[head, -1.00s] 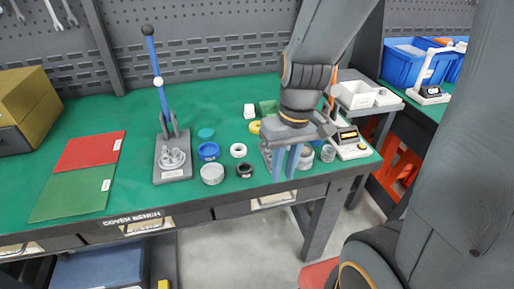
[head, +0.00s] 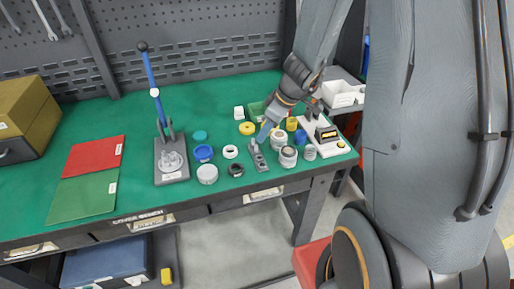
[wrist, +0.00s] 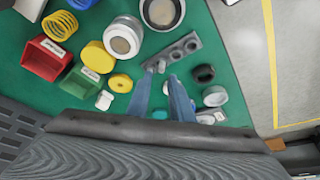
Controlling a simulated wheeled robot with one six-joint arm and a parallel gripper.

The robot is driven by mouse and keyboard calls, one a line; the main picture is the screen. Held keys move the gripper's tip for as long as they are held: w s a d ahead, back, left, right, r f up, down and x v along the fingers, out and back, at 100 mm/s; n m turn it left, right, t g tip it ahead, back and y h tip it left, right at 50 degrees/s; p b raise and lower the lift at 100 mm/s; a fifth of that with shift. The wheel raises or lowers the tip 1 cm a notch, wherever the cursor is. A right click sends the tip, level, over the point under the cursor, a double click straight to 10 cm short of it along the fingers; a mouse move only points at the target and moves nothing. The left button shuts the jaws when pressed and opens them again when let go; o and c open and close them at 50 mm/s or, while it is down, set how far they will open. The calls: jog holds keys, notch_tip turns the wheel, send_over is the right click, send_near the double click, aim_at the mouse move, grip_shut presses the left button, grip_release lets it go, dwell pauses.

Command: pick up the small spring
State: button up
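A yellow coil spring (wrist: 60,23) stands at the upper left of the wrist view, beside a red bin. In the head view, what looks like the same spring (head: 292,124) is to the right of my gripper. I cannot tell whether it is the small one; no smaller spring is clear. A grey block with round holes (wrist: 180,49) lies just beyond my fingertips, and it also shows in the head view (head: 259,158). My gripper (wrist: 160,77) has its two blue fingers apart, above the mat. A small pale shape shows between them, too small to identify.
Red (wrist: 40,58) and green (wrist: 79,82) bins stand left. A lever press (head: 172,160) and scale (head: 325,135) flank the parts.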

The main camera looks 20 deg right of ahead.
aim_at(256, 146)
jog(key=shift+a+p+x, duration=0.2)
jog(key=shift+p+x, duration=0.4)
jog(key=shift+x, duration=2.3)
jog(key=shift+s, duration=0.1)
grip_shut()
